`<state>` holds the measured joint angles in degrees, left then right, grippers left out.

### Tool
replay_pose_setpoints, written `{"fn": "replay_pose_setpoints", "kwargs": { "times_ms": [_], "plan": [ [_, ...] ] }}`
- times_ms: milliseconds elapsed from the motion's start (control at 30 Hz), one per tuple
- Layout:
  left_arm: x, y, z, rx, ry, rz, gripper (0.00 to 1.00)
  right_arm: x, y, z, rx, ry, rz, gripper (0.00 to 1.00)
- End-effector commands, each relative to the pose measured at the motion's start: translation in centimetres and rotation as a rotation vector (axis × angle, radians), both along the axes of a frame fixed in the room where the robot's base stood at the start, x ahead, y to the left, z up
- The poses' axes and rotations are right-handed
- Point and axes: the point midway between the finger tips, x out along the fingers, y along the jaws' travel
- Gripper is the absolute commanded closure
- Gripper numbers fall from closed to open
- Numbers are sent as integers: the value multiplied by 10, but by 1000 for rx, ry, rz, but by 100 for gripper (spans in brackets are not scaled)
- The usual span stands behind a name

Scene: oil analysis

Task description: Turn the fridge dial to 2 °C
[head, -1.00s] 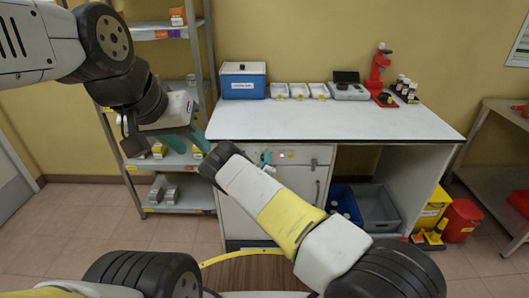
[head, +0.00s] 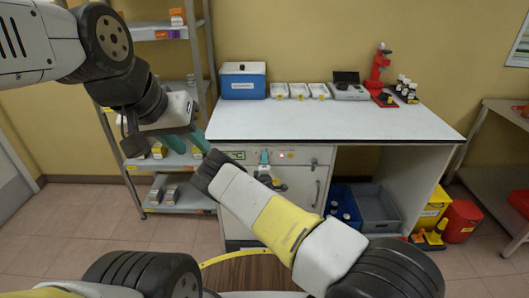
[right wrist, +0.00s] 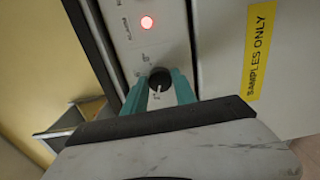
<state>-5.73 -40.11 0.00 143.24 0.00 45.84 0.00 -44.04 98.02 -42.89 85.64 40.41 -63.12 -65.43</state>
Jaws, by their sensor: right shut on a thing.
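The fridge (head: 300,205) is the white unit under the worktop, with a control strip along its top. The dial (right wrist: 160,78) is a round black knob with a white pointer mark in the right wrist view. The mark points down in that picture, toward the gripper; the small printed figures around it are too small to read surely. My right gripper (right wrist: 159,92) is shut on the dial, one teal finger on each side; it also shows at the control strip in the head view (head: 264,158). My left gripper (head: 187,141) is open and empty, in front of the shelves.
A red lamp (right wrist: 147,22) glows beside the dial. A green display (head: 235,155) sits left on the strip. A yellow "SAMPLES ONLY" label (right wrist: 260,50) is on the fridge door. The worktop (head: 330,125) bears a blue box (head: 243,80), trays and instruments at the back.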

Motion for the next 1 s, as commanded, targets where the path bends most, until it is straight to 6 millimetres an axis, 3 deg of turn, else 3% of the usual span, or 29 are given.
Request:
{"fn": "replay_pose_setpoints", "kwargs": {
  "times_ms": [267, 300, 400, 767, 1000],
  "plan": [
    [0, 0, 0, 0, 0, 0, 64, -1, 0, -2, -3, 3, 1, 100],
    [0, 0, 0, 0, 0, 0, 64, -1, 0, -2, -3, 3, 1, 65],
    [0, 0, 0, 0, 0, 0, 64, -1, 0, -2, -2, 3, 1, 45],
    [0, 0, 0, 0, 0, 0, 64, -3, 0, -1, -1, 2, 1, 45],
    [0, 0, 0, 0, 0, 0, 64, -38, 1, -2, -3, 4, 2, 45]
  ]
}}
